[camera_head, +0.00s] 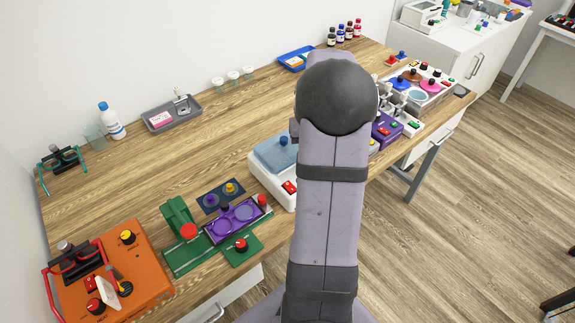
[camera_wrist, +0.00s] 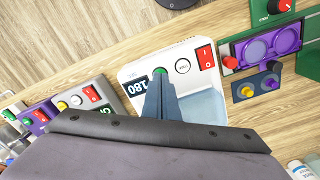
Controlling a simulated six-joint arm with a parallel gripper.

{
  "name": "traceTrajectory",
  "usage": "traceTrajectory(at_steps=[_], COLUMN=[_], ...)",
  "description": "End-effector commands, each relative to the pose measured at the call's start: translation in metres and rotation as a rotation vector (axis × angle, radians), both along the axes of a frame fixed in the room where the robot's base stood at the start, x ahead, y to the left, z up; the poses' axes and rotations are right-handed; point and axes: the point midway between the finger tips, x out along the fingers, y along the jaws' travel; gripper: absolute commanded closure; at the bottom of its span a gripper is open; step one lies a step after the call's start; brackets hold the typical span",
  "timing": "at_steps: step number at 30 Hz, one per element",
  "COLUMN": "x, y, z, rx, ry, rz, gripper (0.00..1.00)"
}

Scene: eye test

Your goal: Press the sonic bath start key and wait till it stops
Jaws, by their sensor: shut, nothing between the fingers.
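The sonic bath (camera_wrist: 135,72) is a white box with a pale blue lid (camera_wrist: 203,108). In the wrist view its front shows a green start key (camera_wrist: 159,71), a round white button (camera_wrist: 183,65), a red rocker switch (camera_wrist: 205,57) and a dark display (camera_wrist: 137,86) reading 180. My gripper (camera_wrist: 158,83) is shut and empty, its tips beside the green key and partly over it in the picture; I cannot tell whether they touch. In the head view the bath (camera_head: 257,169) is partly hidden by my arm, which also hides the gripper.
A green and purple device (camera_head: 207,234) and an orange box (camera_head: 150,262) stand left of the bath on the wooden table (camera_head: 130,180). A purple device (camera_head: 384,131) and other gear stand to the right. A grey tray (camera_head: 187,118) lies behind; bare wood lies between.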

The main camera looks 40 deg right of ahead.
Motion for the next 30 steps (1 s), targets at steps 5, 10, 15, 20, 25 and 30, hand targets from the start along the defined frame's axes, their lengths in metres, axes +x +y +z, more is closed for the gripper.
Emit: traceTrajectory(at_steps=[5, 10, 15, 20, 25, 30], x=[0.000, 0.000, 0.000, 0.000, 0.000, 0.000], y=[0.000, 0.000, 0.000, 0.000, 0.000, 0.000], z=[-0.003, -0.005, -0.007, -0.009, -0.012, -0.013], rx=[0.000, 0.000, 0.000, 0.000, 0.000, 0.000], ry=[0.000, 0.000, 0.000, 0.000, 0.000, 0.000], rz=[0.000, 0.000, 0.000, 0.000, 0.000, 0.000], gripper=[1.00, 1.00, 1.00, 1.00, 1.00, 1.00])
